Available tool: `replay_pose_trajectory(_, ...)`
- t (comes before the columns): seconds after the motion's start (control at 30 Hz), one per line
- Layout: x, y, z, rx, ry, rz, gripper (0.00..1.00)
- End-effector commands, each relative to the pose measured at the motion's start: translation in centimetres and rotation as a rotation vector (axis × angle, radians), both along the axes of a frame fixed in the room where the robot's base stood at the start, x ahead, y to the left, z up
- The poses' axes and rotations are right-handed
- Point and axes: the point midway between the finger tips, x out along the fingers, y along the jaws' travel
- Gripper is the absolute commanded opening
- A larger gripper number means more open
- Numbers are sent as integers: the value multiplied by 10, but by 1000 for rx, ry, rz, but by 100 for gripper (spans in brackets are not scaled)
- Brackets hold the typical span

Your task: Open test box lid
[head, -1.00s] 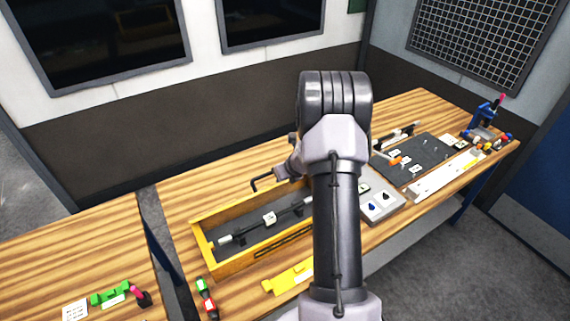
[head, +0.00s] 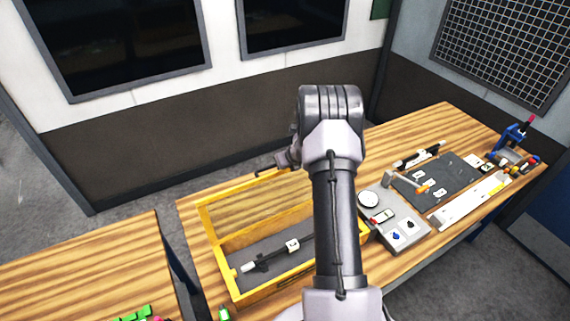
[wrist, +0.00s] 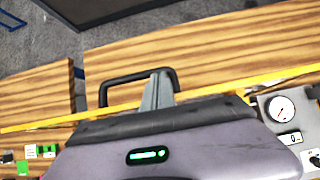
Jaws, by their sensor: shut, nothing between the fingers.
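The test box (head: 285,285) is a yellow-walled box on the wooden bench, left of centre in the head view. A dark rod with a white tag (head: 275,254) lies inside on its grey floor. Its lid (head: 235,190), a thin yellow frame with the bench visible through it, is tilted up at the rear. The lid's yellow edge (wrist: 60,121) crosses the wrist view, with the black handle (wrist: 132,76) beyond it. My gripper (head: 284,159) is shut and empty at the handle. Its grey fingers (wrist: 160,88) overlap the handle's right end; I cannot tell whether they touch it.
A grey gauge panel (head: 400,225) stands right of the box. Further right are a dark mat (head: 455,175) with small parts, a white strip (head: 470,205) and a blue fixture (head: 512,138). A gap separates the left bench (head: 90,265). My arm hides the box's right part.

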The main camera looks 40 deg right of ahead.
Motion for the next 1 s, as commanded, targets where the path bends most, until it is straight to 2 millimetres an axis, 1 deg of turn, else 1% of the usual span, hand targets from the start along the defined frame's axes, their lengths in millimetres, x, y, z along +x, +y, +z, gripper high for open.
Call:
replay_pose_trajectory(0.3,6,-1,-3,0,1,0,0)
replay_pose_trajectory(0.77,6,-2,-3,0,1,1,0)
replay_pose_trajectory(0.87,4,-2,1,-2,-1,0,0)
replay_pose_trajectory(0.93,-1,-1,8,-1,-1,-1,0)
replay_pose_trajectory(1.0,-10,1,20,-3,-1,-1,0)
